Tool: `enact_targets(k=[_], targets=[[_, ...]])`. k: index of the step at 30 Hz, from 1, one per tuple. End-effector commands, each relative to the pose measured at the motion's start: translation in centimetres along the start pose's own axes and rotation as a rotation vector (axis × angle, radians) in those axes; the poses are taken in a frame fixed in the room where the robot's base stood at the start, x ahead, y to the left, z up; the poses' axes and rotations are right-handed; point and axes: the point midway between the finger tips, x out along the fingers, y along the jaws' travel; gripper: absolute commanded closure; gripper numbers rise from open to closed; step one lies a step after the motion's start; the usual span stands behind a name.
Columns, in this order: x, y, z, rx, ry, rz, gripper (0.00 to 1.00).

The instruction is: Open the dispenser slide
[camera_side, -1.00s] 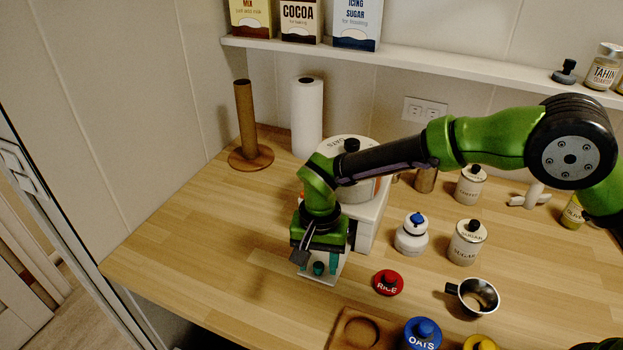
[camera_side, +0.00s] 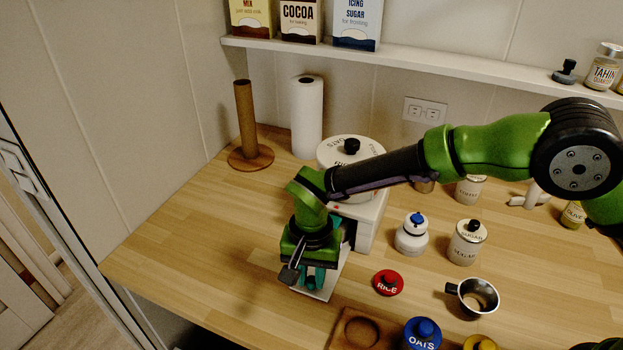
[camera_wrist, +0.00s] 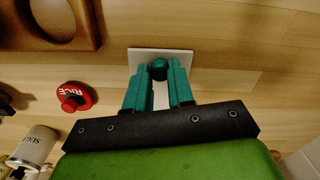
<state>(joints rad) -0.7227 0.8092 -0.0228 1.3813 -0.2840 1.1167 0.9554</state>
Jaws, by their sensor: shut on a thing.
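The dispenser is a white stand (camera_side: 369,220) with a round white hopper (camera_side: 368,150) with a black knob on top; my arm hides part of it. Its flat white slide (camera_side: 322,289) sticks out at the front, over the table. The slide (camera_wrist: 185,57) has a round teal knob (camera_wrist: 158,66), seen in the wrist view. My gripper (camera_wrist: 159,75) is shut on this knob, with one teal finger on each side. In the side view my gripper (camera_side: 316,279) hides most of the knob.
A red RICE lid (camera_side: 388,283), a white jar with a blue knob (camera_side: 412,235), a SUGAR canister (camera_side: 467,242) and a metal cup (camera_side: 478,296) stand to the right. A wooden tray (camera_side: 345,334) lies at the front.

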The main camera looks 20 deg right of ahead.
Motion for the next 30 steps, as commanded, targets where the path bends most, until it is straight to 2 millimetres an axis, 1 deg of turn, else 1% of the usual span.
enact_targets(k=[1,3,6,10,12,15,23,24,29,30], targets=[[-0.1,-0.5,1.9,-0.011,0.000,-0.003,1.00],[-0.1,-1.0,3.9,-0.010,-0.001,-0.004,1.00],[-0.1,-1.6,6.7,-0.009,-0.001,-0.004,1.00],[-0.1,-2.2,9.4,-0.007,-0.001,-0.004,1.00],[-0.1,-2.4,10.2,-0.004,-0.001,-0.004,1.00],[-0.1,-2.5,10.8,-0.002,-0.001,-0.005,1.00],[-0.1,-2.5,10.8,0.000,-0.001,-0.004,1.00],[-0.1,-2.5,10.8,0.000,-0.001,-0.004,0.76],[-0.1,-2.5,10.7,0.000,-0.001,-0.004,0.52],[-0.1,-2.5,10.7,-0.001,-0.001,-0.003,0.52]])
